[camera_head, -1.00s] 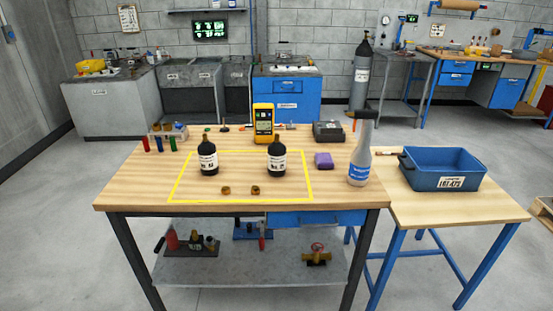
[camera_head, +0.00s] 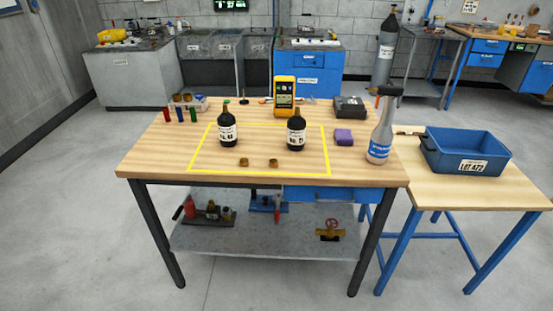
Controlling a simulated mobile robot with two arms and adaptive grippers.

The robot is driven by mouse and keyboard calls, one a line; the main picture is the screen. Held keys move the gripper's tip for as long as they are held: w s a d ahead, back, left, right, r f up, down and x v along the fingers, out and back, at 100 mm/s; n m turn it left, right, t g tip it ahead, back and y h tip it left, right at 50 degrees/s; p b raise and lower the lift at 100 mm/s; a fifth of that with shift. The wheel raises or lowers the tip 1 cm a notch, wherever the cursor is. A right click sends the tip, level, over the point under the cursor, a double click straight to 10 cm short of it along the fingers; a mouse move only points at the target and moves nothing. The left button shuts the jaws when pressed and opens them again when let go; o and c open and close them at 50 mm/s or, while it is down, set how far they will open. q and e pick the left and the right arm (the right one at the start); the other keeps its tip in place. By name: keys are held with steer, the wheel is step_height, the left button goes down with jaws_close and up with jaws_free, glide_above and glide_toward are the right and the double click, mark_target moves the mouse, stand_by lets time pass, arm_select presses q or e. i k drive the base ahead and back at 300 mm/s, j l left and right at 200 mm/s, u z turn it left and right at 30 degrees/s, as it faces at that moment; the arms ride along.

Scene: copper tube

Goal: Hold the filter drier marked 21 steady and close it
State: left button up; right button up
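Two black filter driers with white labels stand upright inside the yellow outline on the wooden bench: a left drier (camera_head: 227,130) and a right drier (camera_head: 296,132). The numbers on their labels are too small to read for sure. Two small brass caps lie in front of them, a left cap (camera_head: 244,162) and a right cap (camera_head: 273,163), both apart from the driers. Neither of my grippers shows in the head view.
A yellow meter (camera_head: 285,97), a dark grey box (camera_head: 349,107) and a purple block (camera_head: 343,137) are behind and to the right. A blue bin (camera_head: 465,151) sits on the side table. The outline's front is mostly clear.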

mark_target(296, 126)
steer(key=z, duration=0.35)
steer(key=i+j+z, duration=0.1)
steer(key=j+z, duration=0.75)
steer(key=j, duration=0.15)
steer(key=j+z, duration=0.45)
steer(key=k+j, duration=0.1)
steer(key=j, duration=0.3)
steer(key=k+j, duration=0.1)
steer(key=j, duration=0.3)
steer(key=k+j+z, duration=0.1)
steer(key=j, duration=0.3)
